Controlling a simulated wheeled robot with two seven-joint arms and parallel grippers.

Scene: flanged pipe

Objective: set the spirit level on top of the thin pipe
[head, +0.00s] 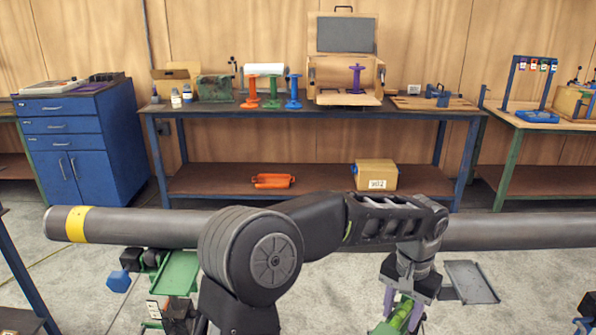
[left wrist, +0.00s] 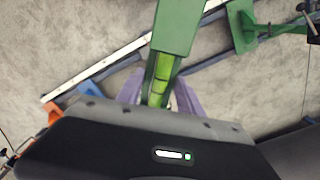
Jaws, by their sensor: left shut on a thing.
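My left gripper (head: 403,306) hangs in front of the pipe at the lower right of the head view. Its purple fingers are shut on the green spirit level (head: 400,317), whose yellow-green vial also shows in the left wrist view (left wrist: 162,72). The level is apart from the pipe and lower in the picture. A grey pipe runs across the head view, with a yellow-banded left section (head: 140,227) and a right section (head: 520,231) that looks slightly thinner. My left arm hides the middle, so I cannot see where they join. My right gripper is not in view.
A green support (head: 178,273) stands below the left pipe section and a grey plate (head: 470,282) lies below the right one. A workbench (head: 420,112) with colored spools and boxes stands behind. A blue cabinet (head: 78,135) is at left. Open floor lies between bench and pipe.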

